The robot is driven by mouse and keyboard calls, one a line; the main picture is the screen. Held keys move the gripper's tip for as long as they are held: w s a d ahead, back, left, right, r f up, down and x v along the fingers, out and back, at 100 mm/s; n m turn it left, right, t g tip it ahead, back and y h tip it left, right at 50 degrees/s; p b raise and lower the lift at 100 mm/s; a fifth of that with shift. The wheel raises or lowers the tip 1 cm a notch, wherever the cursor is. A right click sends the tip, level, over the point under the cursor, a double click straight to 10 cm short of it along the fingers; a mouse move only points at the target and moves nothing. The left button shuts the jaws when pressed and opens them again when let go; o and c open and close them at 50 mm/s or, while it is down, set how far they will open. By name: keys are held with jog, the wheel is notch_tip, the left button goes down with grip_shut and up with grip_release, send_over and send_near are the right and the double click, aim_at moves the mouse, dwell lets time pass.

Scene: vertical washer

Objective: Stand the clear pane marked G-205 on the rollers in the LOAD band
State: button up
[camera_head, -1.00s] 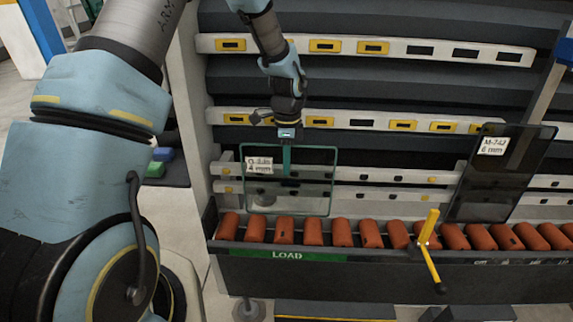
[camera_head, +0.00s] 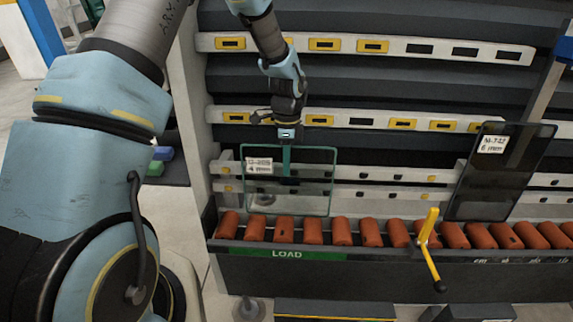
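The clear pane labelled G-205, 4 mm (camera_head: 308,182) is upright above the left part of the roller row. My gripper (camera_head: 287,162) is at its top edge, with its fingers reaching down over the glass, and appears shut on it. The pane's lower edge shows close to the tops of the orange-brown rollers (camera_head: 313,231); I cannot tell whether they touch. The green LOAD band (camera_head: 290,254) runs along the front of the trough below these rollers, and the pane is above this band.
A dark pane labelled M-742, 6 mm (camera_head: 500,180) leans upright on the right. A yellow lever (camera_head: 431,240) with a black knob stands in front of the rollers between the panes. White rails (camera_head: 400,178) run behind. The rollers between the panes are clear.

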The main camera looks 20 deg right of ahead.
jog(key=shift+o, duration=0.7)
jog(key=shift+w+d+r, duration=0.1)
jog(key=shift+w+r, duration=0.1)
jog(key=shift+w, duration=0.15)
jog(key=r+b, duration=0.1)
jog(key=r, duration=0.9)
jog(key=shift+w+d+r+b, duration=0.15)
jog(key=shift+w+r+b, duration=0.05)
jog(key=shift+b, duration=0.2)
jog(key=r+p, duration=0.6)
jog(key=w+r+p, duration=0.1)
jog(key=r+p, duration=0.2)
jog(key=r, duration=0.1)
jog(key=shift+d, duration=0.2)
